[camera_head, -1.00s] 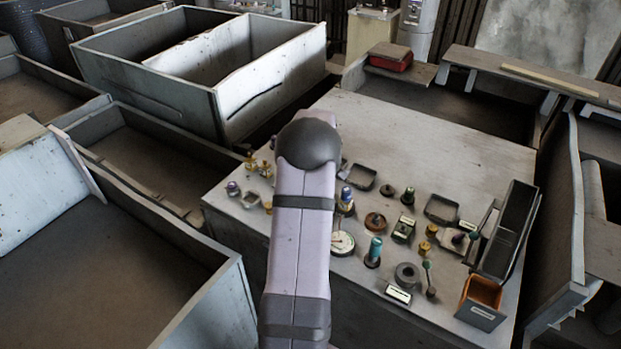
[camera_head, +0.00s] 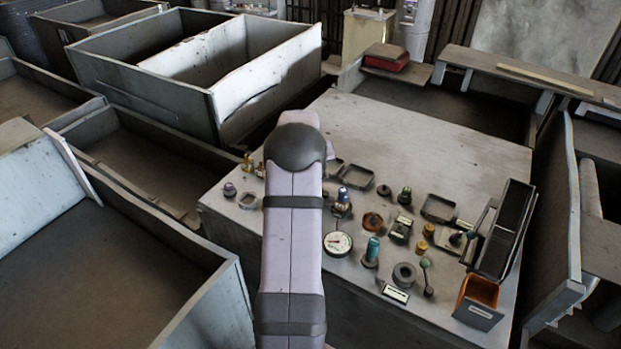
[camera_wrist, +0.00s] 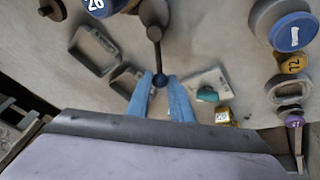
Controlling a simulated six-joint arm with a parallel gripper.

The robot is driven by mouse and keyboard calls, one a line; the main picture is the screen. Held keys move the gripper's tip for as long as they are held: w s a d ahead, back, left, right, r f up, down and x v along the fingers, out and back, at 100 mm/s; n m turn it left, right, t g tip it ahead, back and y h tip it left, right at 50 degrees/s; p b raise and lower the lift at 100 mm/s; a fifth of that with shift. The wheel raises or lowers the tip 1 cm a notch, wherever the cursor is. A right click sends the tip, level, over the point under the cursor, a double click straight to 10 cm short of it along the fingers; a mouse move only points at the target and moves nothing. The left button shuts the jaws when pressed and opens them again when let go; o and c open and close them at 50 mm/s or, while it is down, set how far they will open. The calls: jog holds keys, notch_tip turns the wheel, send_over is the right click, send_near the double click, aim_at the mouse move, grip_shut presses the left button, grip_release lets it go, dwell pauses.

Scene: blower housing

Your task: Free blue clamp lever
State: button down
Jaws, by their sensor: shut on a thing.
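The blue clamp lever shows in the wrist view as a dark rod with a dark blue ball knob (camera_wrist: 159,80) at its lower end. The rod runs up the picture to a dark pivot near the top edge. My gripper (camera_wrist: 160,84) has its two light blue fingers on either side of the knob, shut on it. In the head view my own arm hides the gripper, and I cannot make out the lever there.
Around the lever in the wrist view are empty dark frames (camera_wrist: 94,50), a teal knob (camera_wrist: 207,95) and a blue-capped part (camera_wrist: 294,32). In the head view, a gauge (camera_head: 338,243), an orange bin (camera_head: 479,301) and several knobs crowd the panel's front. Its back is clear.

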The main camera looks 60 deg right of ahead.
jog(key=m+b, duration=0.1)
jog(key=d+m+g+b, duration=0.1)
jog(key=shift+s+d+f+m, duration=0.2)
jog(key=shift+s+m, duration=0.15)
jog(key=shift+m, duration=0.05)
jog(key=m, duration=0.1)
jog(key=s+d+m+g+b, duration=0.1)
jog(key=shift+r+m, duration=0.15)
jog(key=shift+m, duration=0.25)
jog(key=shift+s+d+r+m+g, duration=0.1)
jog(key=shift+s+d+m+g, duration=0.1)
jog(key=shift+s+m+g, duration=0.3)
jog(key=shift+s+d+r+m+g, duration=0.1)
jog(key=shift+s+d+m+g, duration=0.1)
jog(key=shift+m, duration=0.5)
jog(key=shift+s+d+m+g+y, duration=0.1)
jog(key=shift+s+m+g+y, duration=0.5)
jog(key=shift+m, duration=0.7)
jog(key=shift+s+f, duration=0.1)
jog(key=shift+s, duration=0.05)
jog(key=c, duration=1.6)
grip_release()
jog(key=shift+b+v, duration=0.85)
jog(key=shift+v, duration=2.85)
jog(key=shift+s+f, duration=0.1)
